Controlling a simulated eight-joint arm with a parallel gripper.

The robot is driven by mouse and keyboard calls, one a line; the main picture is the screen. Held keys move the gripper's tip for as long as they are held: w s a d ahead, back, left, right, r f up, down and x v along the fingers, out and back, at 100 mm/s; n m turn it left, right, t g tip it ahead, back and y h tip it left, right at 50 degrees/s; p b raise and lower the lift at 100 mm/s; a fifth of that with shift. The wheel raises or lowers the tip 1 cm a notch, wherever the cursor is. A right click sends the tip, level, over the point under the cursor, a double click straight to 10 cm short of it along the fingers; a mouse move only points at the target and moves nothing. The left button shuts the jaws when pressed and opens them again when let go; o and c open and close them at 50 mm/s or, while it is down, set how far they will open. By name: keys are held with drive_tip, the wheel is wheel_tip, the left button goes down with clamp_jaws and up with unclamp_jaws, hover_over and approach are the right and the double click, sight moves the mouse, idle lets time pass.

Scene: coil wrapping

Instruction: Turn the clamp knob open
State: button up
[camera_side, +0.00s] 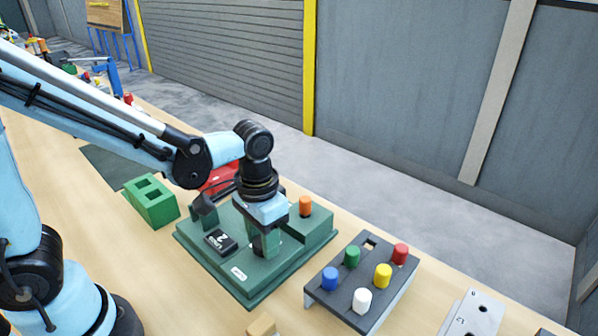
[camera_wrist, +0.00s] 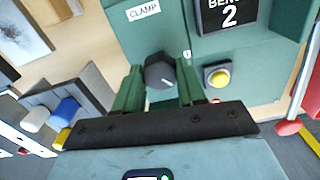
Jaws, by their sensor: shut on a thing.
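The clamp knob (camera_wrist: 158,72) is dark grey and round. It sits on the green fixture (camera_wrist: 110,15) below a white CLAMP label (camera_wrist: 143,10) in the wrist view. My gripper (camera_wrist: 160,85) has its two green fingers on either side of the knob and is shut on it. In the side view my gripper (camera_side: 264,245) points straight down at the front part of the green fixture (camera_side: 250,285). The knob is hidden behind the fingers there, and its turn angle is hard to read.
A yellow button (camera_wrist: 217,75) lies close to the right finger. A grey rack (camera_side: 340,310) with several coloured pegs is at right, and a green block (camera_side: 150,205) is at left.

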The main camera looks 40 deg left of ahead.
drive_tip(key=m, duration=0.3)
drive_tip(key=shift+m, duration=2.3)
drive_tip(key=o, duration=1.1)
drive_tip(key=shift+c, duration=0.2)
wheel_tip(320, 180, up, 12)
